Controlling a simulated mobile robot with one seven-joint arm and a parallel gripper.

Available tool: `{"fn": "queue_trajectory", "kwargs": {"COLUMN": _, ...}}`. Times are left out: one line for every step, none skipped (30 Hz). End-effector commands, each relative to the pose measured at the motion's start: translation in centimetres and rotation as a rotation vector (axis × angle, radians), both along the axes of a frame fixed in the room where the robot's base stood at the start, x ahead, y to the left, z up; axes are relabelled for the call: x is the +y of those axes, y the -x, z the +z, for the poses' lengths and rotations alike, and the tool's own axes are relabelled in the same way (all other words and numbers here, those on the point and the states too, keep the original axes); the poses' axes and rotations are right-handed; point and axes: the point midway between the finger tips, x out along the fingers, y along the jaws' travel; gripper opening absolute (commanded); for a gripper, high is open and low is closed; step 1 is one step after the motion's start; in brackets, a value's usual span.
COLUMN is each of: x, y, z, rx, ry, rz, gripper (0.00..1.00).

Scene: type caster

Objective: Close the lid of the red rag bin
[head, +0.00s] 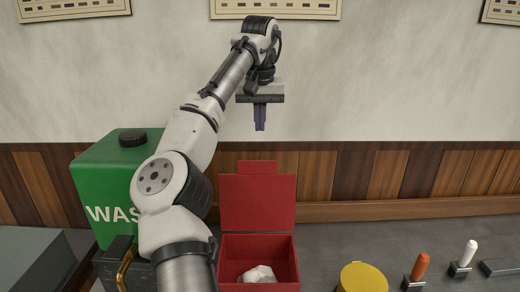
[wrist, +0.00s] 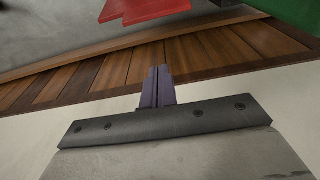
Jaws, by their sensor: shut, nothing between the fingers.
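The red rag bin (head: 230,270) stands on the grey worktop, low in the middle of the head view. Its lid (head: 258,203) is open and stands upright at the back, with a tab on its upper edge. A crumpled white rag (head: 258,274) lies inside. My gripper (head: 260,126) is above the lid, pointing down, apart from it. Its fingers are shut together and empty. In the wrist view, my gripper (wrist: 157,72) points toward the wood panelling, and a red piece, likely the lid's top (wrist: 145,9), shows at the upper edge.
A green waste can (head: 105,185) stands left of the bin, partly behind my arm; its side also shows in the wrist view (wrist: 298,12). A yellow round lid (head: 363,278) and tools with orange (head: 420,266) and white (head: 469,252) handles are to the right. Wood panelling (head: 400,172) runs behind.

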Motion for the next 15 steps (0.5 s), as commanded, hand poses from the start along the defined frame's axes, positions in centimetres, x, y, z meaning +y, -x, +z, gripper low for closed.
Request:
{"fn": "queue_trajectory", "kwargs": {"x": 0.1, "y": -0.2, "z": -1.1, "rx": 0.001, "ry": -0.001, "rz": -0.001, "gripper": 0.00}}
{"fn": "queue_trajectory", "kwargs": {"x": 0.1, "y": -0.3, "z": -1.6, "rx": 0.001, "ry": -0.002, "rz": -0.001, "gripper": 0.00}}
{"fn": "queue_trajectory", "kwargs": {"x": 0.2, "y": -0.4, "z": -2.5, "rx": 0.002, "ry": -0.002, "rz": 0.000, "gripper": 0.00}}
{"fn": "queue_trajectory", "kwargs": {"x": 0.2, "y": -0.5, "z": -3.1, "rx": 0.003, "ry": -0.002, "rz": -0.001, "gripper": 0.00}}
{"fn": "queue_trajectory", "kwargs": {"x": 0.1, "y": -0.6, "z": -3.7, "rx": 0.002, "ry": -0.003, "rz": -0.001, "gripper": 0.00}}
{"fn": "queue_trajectory", "kwargs": {"x": 0.2, "y": -0.7, "z": -4.5, "rx": 0.002, "ry": -0.003, "rz": 0.000, "gripper": 0.00}}
{"fn": "queue_trajectory", "kwargs": {"x": 0.2, "y": -0.9, "z": -5.2, "rx": 0.002, "ry": -0.002, "rz": 0.000, "gripper": 0.00}}
{"fn": "queue_trajectory", "kwargs": {"x": 0.1, "y": -0.9, "z": -5.8, "rx": 0.003, "ry": -0.002, "rz": -0.001, "gripper": 0.00}}
{"fn": "queue_trajectory", "kwargs": {"x": 0.1, "y": -1.1, "z": -6.7, "rx": 0.002, "ry": -0.002, "rz": -0.002, "gripper": 0.00}}
{"fn": "queue_trajectory", "kwargs": {"x": 0.2, "y": -1.2, "z": -7.3, "rx": 0.002, "ry": -0.002, "rz": -0.001, "gripper": 0.00}}
{"fn": "queue_trajectory", "kwargs": {"x": 0.1, "y": -1.3, "z": -8.0, "rx": 0.003, "ry": -0.002, "rz": -0.001, "gripper": 0.00}}
{"fn": "queue_trajectory", "kwargs": {"x": 0.1, "y": -0.7, "z": -7.4, "rx": -0.003, "ry": -0.001, "rz": -0.002, "gripper": 0.00}}
{"fn": "queue_trajectory", "kwargs": {"x": 0.2, "y": -0.3, "z": -7.3, "rx": -0.004, "ry": -0.002, "rz": -0.002, "gripper": 0.00}}
{"fn": "queue_trajectory", "kwargs": {"x": 0.1, "y": 0.1, "z": -7.3, "rx": -0.005, "ry": -0.002, "rz": -0.002, "gripper": 0.00}}
{"fn": "queue_trajectory", "kwargs": {"x": 0.1, "y": 0.5, "z": -7.3, "rx": -0.003, "ry": -0.002, "rz": -0.002, "gripper": 0.00}}
